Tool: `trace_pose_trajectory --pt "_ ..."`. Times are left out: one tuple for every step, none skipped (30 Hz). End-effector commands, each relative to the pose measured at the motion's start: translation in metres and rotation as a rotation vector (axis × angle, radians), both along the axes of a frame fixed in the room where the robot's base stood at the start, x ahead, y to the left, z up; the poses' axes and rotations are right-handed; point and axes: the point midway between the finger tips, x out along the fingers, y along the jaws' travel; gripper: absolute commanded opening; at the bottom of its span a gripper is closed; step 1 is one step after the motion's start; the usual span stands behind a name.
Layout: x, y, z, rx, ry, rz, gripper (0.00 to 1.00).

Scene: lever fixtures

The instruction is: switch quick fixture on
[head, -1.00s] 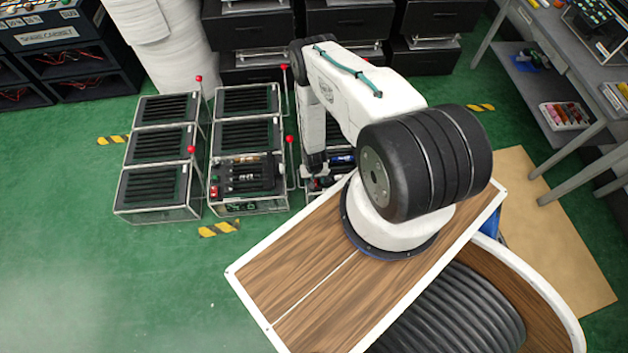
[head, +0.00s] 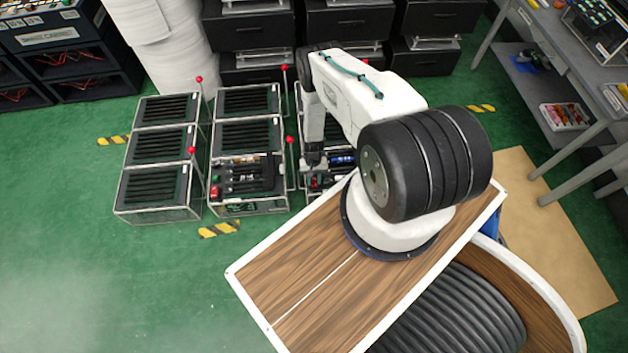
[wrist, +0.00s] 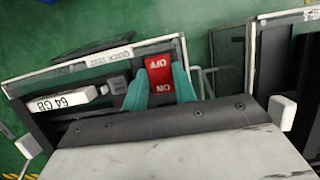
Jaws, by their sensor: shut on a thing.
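The quick fixture is a dark tray in a clear-sided frame with a white label strip (wrist: 105,58) reading "Quick", the rest too small to read. Its red rocker switch (wrist: 159,74) is marked OFF at the far end and ON at the end nearer my gripper. Which side is pressed in is unclear. My gripper (wrist: 160,82) has its teal fingers closed on both sides of the red switch. In the head view my gripper (head: 314,163) is low over the fixture (head: 342,160), which my arm partly hides.
A white "64 GB" module (wrist: 67,102) lies in the tray beside the switch. A neighbouring fixture (head: 245,185) stands to the left, with upright red-knobbed levers (head: 290,140) close to my arm. Green floor (head: 80,270) is open at the lower left.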

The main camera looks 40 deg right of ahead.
Motion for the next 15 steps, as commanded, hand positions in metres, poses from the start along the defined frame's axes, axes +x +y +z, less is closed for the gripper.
trace_pose_trajectory --pt "0.0015 -0.0020 -0.0015 0.015 0.021 -0.002 0.04" --pt "0.0023 -0.0024 -0.0015 0.024 0.035 -0.002 0.04" --pt "0.0025 -0.0024 -0.0017 0.038 0.056 -0.002 0.04" --pt "0.0024 -0.0023 -0.0020 0.047 0.071 -0.002 0.04" --pt "0.0030 -0.0026 -0.0021 0.055 0.082 -0.002 0.04" --pt "0.0034 -0.0028 -0.0021 0.066 0.098 -0.001 0.04" --pt "0.0040 -0.0030 -0.0022 0.073 0.109 -0.001 0.04" --pt "0.0037 -0.0028 -0.0023 0.080 0.120 0.000 0.04" --pt "0.0038 -0.0029 -0.0024 0.088 0.132 0.000 0.04" --pt "0.0039 -0.0030 -0.0024 0.093 0.139 0.001 0.04" --pt "0.0044 -0.0031 -0.0021 0.097 0.145 0.001 0.04" --pt "0.0047 -0.0033 -0.0019 0.102 0.153 0.001 0.04" --pt "0.0046 -0.0032 -0.0017 0.106 0.159 0.001 0.04" --pt "0.0048 -0.0033 -0.0015 0.108 0.163 0.001 0.04" --pt "0.0051 -0.0034 -0.0014 0.111 0.167 0.001 0.04"
